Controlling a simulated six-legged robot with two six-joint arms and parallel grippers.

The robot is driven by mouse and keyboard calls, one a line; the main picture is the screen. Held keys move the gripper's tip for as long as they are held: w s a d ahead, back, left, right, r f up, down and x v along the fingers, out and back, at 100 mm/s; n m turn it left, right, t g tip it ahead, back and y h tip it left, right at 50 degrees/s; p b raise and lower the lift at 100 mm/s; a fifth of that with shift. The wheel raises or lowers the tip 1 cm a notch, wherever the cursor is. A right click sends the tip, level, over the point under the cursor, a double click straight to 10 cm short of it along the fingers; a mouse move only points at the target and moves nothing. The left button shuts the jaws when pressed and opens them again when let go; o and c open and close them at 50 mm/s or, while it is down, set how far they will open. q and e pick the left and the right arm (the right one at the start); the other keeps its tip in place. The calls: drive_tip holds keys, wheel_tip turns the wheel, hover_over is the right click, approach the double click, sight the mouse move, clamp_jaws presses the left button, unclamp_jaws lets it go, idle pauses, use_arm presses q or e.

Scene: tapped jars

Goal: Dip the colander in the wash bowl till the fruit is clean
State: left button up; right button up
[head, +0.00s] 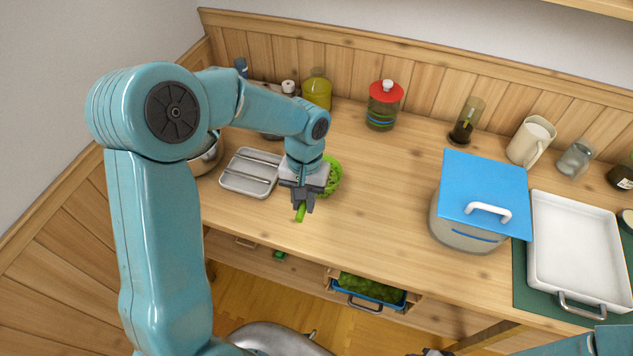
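The green colander (334,174) is at the left-middle of the counter, partly hidden behind my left gripper. My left gripper (301,205) points down at its near side, and a green handle-like piece, apparently the colander's handle, shows between its fingers. Whether the colander rests on the counter or is slightly raised I cannot tell. A metal bowl (209,157), possibly the wash bowl, stands at the counter's left, mostly hidden behind my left arm. No fruit can be made out. My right gripper (432,352) shows only as a dark bit at the bottom edge.
A grey divided tray (250,172) lies left of the colander. A red-lidded jar (384,105) and a yellow-green jar (317,90) stand behind. A blue-lidded pot (470,235) and white tray (575,250) are at right. The middle counter is clear. An open drawer (367,297) is below.

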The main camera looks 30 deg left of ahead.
use_arm(q)
drive_tip(key=shift+s, duration=0.1)
clamp_jaws()
drive_tip(key=shift+w, duration=0.3)
drive_tip(key=shift+r+p, duration=0.45)
wheel_tip(320, 180, up, 8)
drive_tip(key=p, duration=0.5)
drive_tip(key=shift+p, duration=0.35)
drive_tip(key=shift+r, duration=0.15)
drive_tip(key=shift+s, duration=0.15)
